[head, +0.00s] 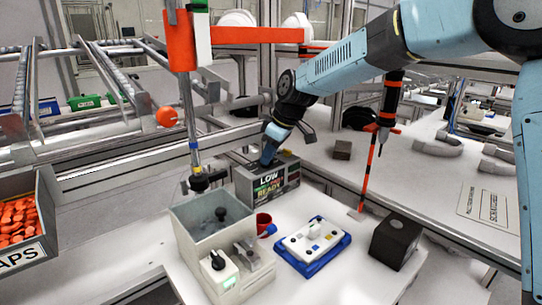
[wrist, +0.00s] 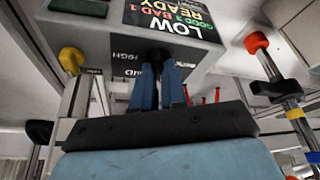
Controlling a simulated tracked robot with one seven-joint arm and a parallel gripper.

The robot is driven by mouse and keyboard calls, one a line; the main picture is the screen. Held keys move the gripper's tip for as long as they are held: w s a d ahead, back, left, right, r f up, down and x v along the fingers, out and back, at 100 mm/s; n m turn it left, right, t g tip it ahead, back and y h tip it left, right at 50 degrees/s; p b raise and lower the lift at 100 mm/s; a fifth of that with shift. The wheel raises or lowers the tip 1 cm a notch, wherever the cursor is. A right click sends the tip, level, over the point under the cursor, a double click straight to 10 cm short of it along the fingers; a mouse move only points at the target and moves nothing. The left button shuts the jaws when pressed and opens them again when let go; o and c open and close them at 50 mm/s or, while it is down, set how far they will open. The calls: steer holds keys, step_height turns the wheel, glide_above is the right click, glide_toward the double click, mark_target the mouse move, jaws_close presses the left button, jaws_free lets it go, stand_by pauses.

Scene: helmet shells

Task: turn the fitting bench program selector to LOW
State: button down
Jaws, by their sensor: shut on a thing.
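The program selector's grey box (head: 244,186) stands at the back of the white bench in the head view. Its dark display (head: 268,186) reads LOW and READY, and it shows upside down in the wrist view (wrist: 175,15). The selector knob (wrist: 157,54) is dark and mostly hidden by my fingers; labels such as HIGH stand around it. I cannot make out its pointer. My gripper (head: 267,158) reaches down onto the box's top. In the wrist view the blue fingers (wrist: 158,92) are closed on the knob.
A grey open bin (head: 185,225), a red cup (head: 264,224), a blue tray (head: 340,252) with a white plate and a dark block (head: 396,240) stand in front. A red-and-black pole (head: 370,170) rises right of the box. An orange-capped post (wrist: 256,42) stands close by.

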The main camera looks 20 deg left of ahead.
steer(key=shift+s+f+m, duration=0.25)
steer(key=shift+s+m, duration=0.1)
steer(key=shift+m, duration=0.25)
steer(key=c, duration=1.2)
jaws_free()
steer(key=shift+s, duration=0.1)
steer(key=shift+w, duration=0.4)
steer(key=shift+r, duration=0.25)
steer(key=v, duration=1.3)
steer(key=shift+s+d+r, duration=0.1)
steer(key=shift+s+r, duration=0.1)
steer(key=shift+s, duration=0.1)
